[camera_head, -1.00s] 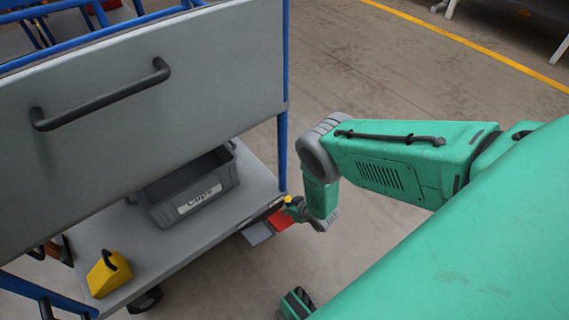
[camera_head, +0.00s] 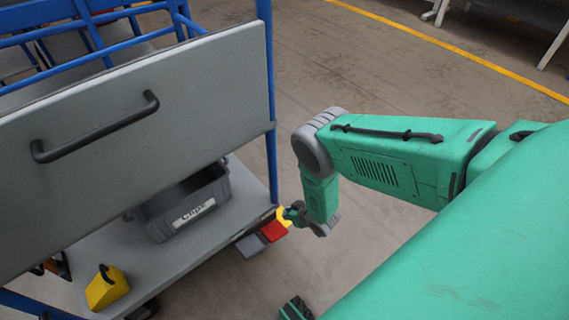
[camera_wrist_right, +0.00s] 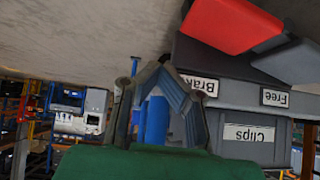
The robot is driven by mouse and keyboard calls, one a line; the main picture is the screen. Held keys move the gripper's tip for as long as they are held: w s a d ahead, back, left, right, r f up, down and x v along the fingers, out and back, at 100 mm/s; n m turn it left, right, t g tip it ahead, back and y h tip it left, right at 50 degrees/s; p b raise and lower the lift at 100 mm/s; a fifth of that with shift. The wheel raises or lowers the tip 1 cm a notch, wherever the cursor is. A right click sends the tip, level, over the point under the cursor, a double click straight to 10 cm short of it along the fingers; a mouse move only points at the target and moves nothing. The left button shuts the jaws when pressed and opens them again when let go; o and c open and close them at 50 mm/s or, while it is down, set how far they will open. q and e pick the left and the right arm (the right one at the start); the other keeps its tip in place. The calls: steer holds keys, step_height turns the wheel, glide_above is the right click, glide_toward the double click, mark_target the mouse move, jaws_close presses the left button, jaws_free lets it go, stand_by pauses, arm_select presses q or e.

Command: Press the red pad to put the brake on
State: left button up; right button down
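The red pad (camera_head: 274,231) sticks out from the low edge of the cart in the head view, beside a grey pad (camera_head: 250,245). In the right wrist view the red pad (camera_wrist_right: 230,22) is at the upper right, by a label partly reading "Brak". The grey pad (camera_wrist_right: 292,62) is by the label "Free". My right gripper (camera_head: 289,214) is just above and right of the red pad in the head view; contact cannot be told. In the right wrist view its dark fingers (camera_wrist_right: 155,72) come together at the tips, with nothing visible held. My left gripper is not in view.
The cart's grey panel (camera_head: 90,125) with a black handle fills the left. A grey "Clips" bin (camera_head: 183,208) and a yellow wedge (camera_head: 106,288) stand on its lower shelf (camera_head: 215,240). A blue post (camera_head: 271,150) rises near the pads. The floor (camera_head: 400,70) behind is clear.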

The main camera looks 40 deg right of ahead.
steer(key=p+v, duration=0.2)
steer(key=v, duration=0.5)
steer(key=shift+d+p, duration=0.4)
steer(key=shift+d, duration=0.1)
steer(key=shift+a+r, duration=0.2)
steer(key=s+a+r+g+p, duration=0.2)
steer(key=s+r+p, duration=0.1)
steer(key=s+r, duration=0.4)
steer(key=s+a+r+g+p, duration=0.2)
steer(key=s+r, duration=0.5)
steer(key=r, duration=0.6)
steer(key=s+a+r+g+h+p, duration=0.1)
steer(key=s+r+g+p, duration=0.3)
steer(key=s+r, duration=0.4)
step_height(320, 180, up, 3)
steer(key=shift+a+f+p, duration=0.1)
steer(key=shift+a+p, duration=0.2)
steer(key=shift+a, duration=0.45)
